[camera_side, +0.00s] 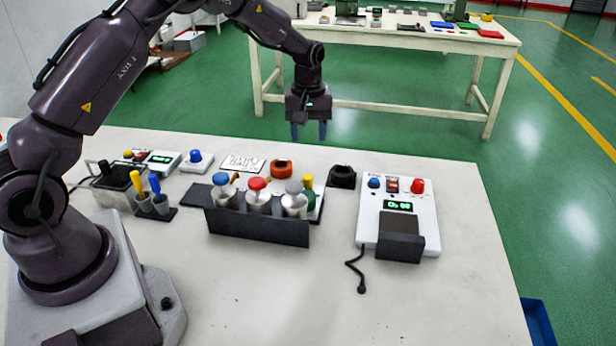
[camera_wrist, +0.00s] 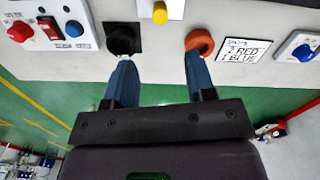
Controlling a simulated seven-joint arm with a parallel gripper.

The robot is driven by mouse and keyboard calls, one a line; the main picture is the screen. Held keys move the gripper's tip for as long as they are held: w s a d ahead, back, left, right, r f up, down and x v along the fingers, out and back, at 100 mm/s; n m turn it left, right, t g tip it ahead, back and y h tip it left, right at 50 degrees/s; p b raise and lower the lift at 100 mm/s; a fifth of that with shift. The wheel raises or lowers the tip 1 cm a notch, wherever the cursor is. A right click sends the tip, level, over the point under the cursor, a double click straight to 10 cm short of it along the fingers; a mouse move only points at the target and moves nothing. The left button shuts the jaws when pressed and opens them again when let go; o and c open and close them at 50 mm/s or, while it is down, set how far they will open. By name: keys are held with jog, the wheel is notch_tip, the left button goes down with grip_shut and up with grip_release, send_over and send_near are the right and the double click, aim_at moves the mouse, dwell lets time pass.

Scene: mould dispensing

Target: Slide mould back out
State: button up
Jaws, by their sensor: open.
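My gripper (camera_side: 309,135) is open and empty, with its blue fingers pointing down above the far edge of the table. In the wrist view the fingers (camera_wrist: 160,57) are spread apart with nothing between them. I cannot tell for sure which thing is the mould. An orange round cup (camera_side: 281,168) and a black round piece with a dark opening (camera_side: 342,176) stand near the far edge. In the wrist view, the black piece (camera_wrist: 122,40) is beyond the left fingertip and the orange cup (camera_wrist: 200,42) beyond the right one.
A white machine (camera_side: 368,215) with knobs, a green display and a dark front block (camera_side: 401,238) stands right. A dark rack (camera_side: 259,227) holds red-, blue- and grey-topped containers. A card (camera_wrist: 243,50) reads "2 RED 1 BLUE".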

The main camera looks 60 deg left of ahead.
aim_at(308, 177)
notch_tip(308, 177, down, 12)
jog(key=shift+f, duration=0.2)
dwell(0.4)
grip_shut()
